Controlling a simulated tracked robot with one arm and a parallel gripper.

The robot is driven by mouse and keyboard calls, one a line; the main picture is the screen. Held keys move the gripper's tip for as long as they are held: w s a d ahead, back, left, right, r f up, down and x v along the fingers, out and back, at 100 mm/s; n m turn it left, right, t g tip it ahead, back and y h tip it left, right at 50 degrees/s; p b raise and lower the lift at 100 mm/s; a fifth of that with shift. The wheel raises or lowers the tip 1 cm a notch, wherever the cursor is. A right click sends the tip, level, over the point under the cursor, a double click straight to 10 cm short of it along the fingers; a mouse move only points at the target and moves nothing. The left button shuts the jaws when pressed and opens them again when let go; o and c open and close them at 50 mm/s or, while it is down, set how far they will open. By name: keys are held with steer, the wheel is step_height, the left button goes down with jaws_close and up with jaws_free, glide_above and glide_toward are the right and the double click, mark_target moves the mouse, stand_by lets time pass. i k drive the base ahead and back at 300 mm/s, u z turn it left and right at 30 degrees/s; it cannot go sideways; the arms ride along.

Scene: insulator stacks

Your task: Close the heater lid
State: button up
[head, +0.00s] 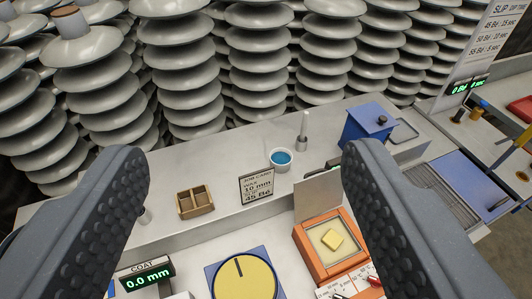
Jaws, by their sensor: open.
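An orange box (302,247), which looks like the heater, stands on the light bench at lower centre right. A pale flat panel (318,195) stands raised at its back edge and looks like its lid, open. A yellow block (332,239) sits inside on a pale floor. My gripper (245,160) is open and empty, its two dark studded fingers far apart at left and right. The right finger is just right of the panel in the picture and hides a part of the bench behind it. I cannot tell its distance from the panel.
A yellow dial (244,278) is left of the orange box. A coat display (146,277) reads 0.0 mm. A job card (257,186), wooden tray (195,201), blue-filled cup (281,159) and blue box (366,127) stand farther back. Grey insulator stacks (190,75) line the back.

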mark_target(317, 195)
steer(key=z, duration=0.6)
steer(key=k, duration=0.55)
steer(key=z, duration=0.35)
steer(key=i, duration=1.25)
steer(key=u, duration=0.5)
